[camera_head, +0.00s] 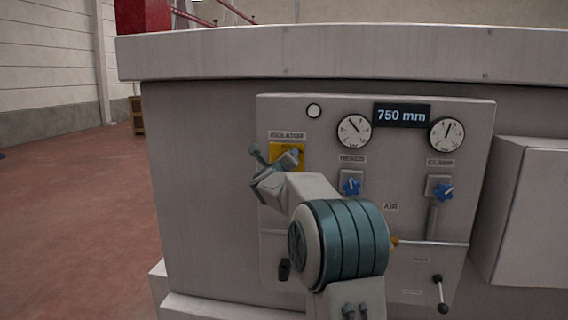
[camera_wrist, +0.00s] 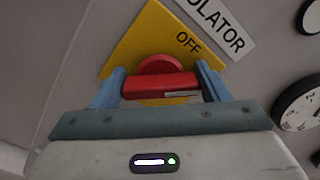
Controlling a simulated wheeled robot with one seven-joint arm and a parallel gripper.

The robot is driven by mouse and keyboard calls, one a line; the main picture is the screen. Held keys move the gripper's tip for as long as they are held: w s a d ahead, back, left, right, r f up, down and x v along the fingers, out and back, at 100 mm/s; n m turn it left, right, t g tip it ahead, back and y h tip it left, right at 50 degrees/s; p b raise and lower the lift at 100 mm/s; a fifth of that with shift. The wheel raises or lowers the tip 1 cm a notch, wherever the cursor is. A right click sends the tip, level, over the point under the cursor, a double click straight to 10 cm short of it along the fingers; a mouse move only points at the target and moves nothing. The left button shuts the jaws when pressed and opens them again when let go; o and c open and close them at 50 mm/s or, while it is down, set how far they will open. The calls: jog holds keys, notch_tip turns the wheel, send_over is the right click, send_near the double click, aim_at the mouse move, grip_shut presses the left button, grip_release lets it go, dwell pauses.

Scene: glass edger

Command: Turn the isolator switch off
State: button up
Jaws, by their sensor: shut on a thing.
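The isolator switch has a yellow plate (camera_wrist: 135,42) marked OFF and a red handle (camera_wrist: 160,83). In the wrist view my gripper (camera_wrist: 160,88) has one blue finger on each side of the red handle and is shut on it. The handle lies level across the wrist picture, while the plate is tilted in it. In the head view the yellow plate (camera_head: 276,151) shows under the ISOLATOR label (camera_head: 287,135), and my gripper (camera_head: 276,156) is in front of it. The red handle is hidden there by my gripper.
The grey panel (camera_head: 330,115) also carries two round gauges (camera_head: 353,131) (camera_head: 446,134), a 750 mm display (camera_head: 402,115) and two blue knobs (camera_head: 351,187) (camera_head: 443,191). A black-knobbed lever (camera_head: 440,295) is at lower right. A grey box (camera_head: 530,215) juts out at right. Open red floor (camera_head: 80,210) lies at left.

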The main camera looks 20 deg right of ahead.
jog(key=n, duration=0.4)
jog(key=shift+a+f+n+p, duration=0.1)
jog(key=shift+n+p, duration=0.2)
jog(key=shift+p, duration=0.05)
jog(key=n+p, duration=0.1)
jog(key=n, duration=0.3)
jog(key=shift+f, duration=0.1)
jog(key=shift+n, duration=0.3)
jog(key=o, duration=1)
jog(key=shift+c, duration=0.2)
jog(key=b+v, duration=0.3)
jog(key=v, duration=1.1)
jog(key=shift+b, duration=0.4)
jog(key=shift+w, duration=0.1)
